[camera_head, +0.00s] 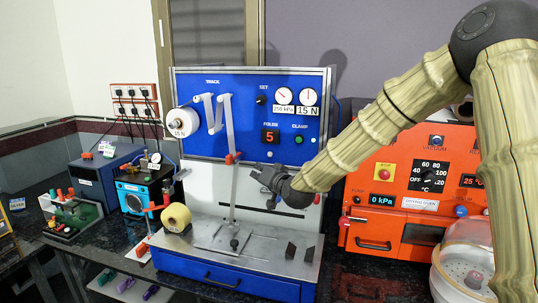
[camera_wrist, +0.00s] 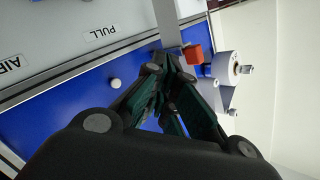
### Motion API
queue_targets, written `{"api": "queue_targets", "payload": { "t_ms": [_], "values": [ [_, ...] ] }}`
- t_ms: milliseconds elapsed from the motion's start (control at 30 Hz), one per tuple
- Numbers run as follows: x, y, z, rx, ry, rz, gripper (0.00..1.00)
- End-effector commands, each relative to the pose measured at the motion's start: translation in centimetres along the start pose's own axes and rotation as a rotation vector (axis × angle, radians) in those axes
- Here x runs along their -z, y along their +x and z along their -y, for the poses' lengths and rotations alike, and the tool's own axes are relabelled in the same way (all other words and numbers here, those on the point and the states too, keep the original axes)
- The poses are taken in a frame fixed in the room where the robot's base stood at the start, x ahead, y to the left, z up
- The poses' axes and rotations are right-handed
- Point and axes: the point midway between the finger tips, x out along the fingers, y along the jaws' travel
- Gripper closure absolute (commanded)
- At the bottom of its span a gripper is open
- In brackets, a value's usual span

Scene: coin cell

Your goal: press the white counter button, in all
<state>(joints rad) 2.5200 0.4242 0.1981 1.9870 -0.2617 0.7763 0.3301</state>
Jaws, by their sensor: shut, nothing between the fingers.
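A small round white button (camera_wrist: 115,84) stands on the blue panel in the wrist view, beside my fingers and apart from them. The red counter display (camera_head: 270,137), under the word FOLDS, reads 5. My gripper (camera_head: 255,172) is in front of the machine, just below that display. In the wrist view my gripper (camera_wrist: 168,62) has its dark green fingertips together and empty, close to a red clip (camera_wrist: 193,54) on a metal strip. Whether the fingertips touch anything is unclear.
The blue folding machine (camera_head: 220,142) has gauges, a paper roll (camera_head: 183,121) and a metal bed (camera_head: 205,240). A vertical metal arm with the red clip stands left of my gripper. An orange oven (camera_head: 365,212) is at right. A yellow roll (camera_head: 175,217) sits at the bed's left.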

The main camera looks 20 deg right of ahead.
Motion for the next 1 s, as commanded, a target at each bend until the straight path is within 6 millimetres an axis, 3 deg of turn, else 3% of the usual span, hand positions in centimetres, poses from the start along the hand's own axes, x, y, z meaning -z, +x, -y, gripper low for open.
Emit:
{"api": "queue_targets", "payload": {
  "t_ms": [433, 1000],
  "values": [
    [0.4, 0.6, -0.5, -0.001, 0.000, 0.001, 1.00],
    [3.4, 4.9, -3.7, -0.001, 0.001, 0.000, 1.00]
  ]
}}
